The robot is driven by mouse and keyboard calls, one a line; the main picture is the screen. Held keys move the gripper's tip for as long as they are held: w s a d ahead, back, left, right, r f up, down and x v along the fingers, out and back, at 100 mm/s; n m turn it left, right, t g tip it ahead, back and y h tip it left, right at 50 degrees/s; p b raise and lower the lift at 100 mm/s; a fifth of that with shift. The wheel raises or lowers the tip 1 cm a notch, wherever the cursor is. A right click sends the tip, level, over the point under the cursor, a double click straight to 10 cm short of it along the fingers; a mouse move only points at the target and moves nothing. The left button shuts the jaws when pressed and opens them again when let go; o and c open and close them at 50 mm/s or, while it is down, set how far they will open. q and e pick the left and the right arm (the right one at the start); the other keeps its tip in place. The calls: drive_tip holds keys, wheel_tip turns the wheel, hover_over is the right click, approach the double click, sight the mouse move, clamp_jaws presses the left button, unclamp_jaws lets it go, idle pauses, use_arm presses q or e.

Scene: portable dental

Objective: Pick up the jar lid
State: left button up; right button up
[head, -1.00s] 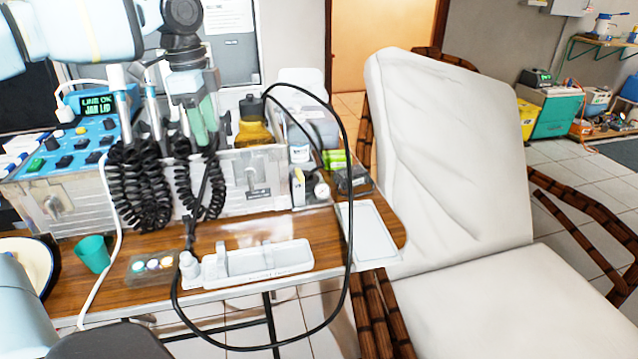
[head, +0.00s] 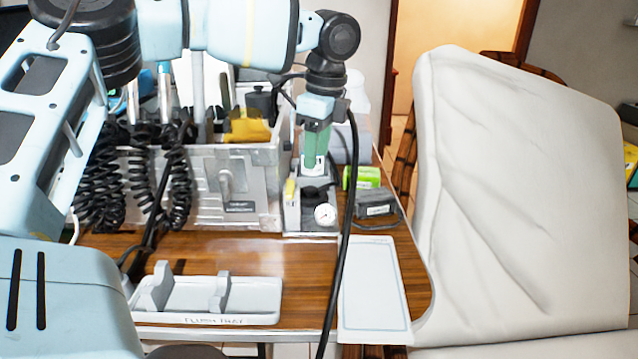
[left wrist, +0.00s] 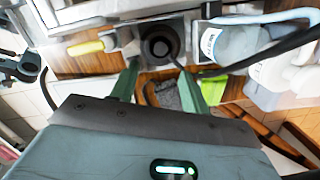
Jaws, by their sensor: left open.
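A round black cap (head: 315,194), which looks like the jar lid, sits on a grey metal unit with a white gauge, right of the metal case. In the left wrist view the cap (left wrist: 160,42) shows from above, round with a dark centre. My left gripper (head: 315,162) points down just above and behind the cap in the head view. In the left wrist view its green fingers (left wrist: 158,76) are apart and empty, with the cap just beyond their tips. I cannot tell the exact height gap. My right gripper is not in view.
The metal case (head: 235,190) with coiled black hoses stands left. A black cable (head: 345,230) hangs close right of the gripper. A green item (head: 362,178) and dark box (head: 375,203) lie to the right. White bottles (left wrist: 230,42) stand near the cap. A white tray (head: 205,300) lies in front.

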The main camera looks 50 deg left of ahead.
sight(310, 188)
use_arm(q)
wheel_tip(310, 188, down, 3)
drive_tip(key=shift+a+r+b, duration=0.1)
drive_tip(key=shift+a+b, duration=0.05)
drive_tip(key=shift+b, duration=0.2)
drive_tip(key=shift+s+a+f+b, duration=0.15)
drive_tip(key=shift+f+b, duration=0.2)
drive_tip(key=shift+f, duration=0.5)
drive_tip(key=shift+s+a+f+b, duration=0.15)
drive_tip(key=shift+f+b, duration=0.15)
drive_tip(key=shift+f, duration=0.5)
drive_tip(key=shift+a+f+b, duration=0.15)
drive_tip(key=shift+f+b, duration=0.2)
drive_tip(key=shift+f, duration=0.5)
clamp_jaws()
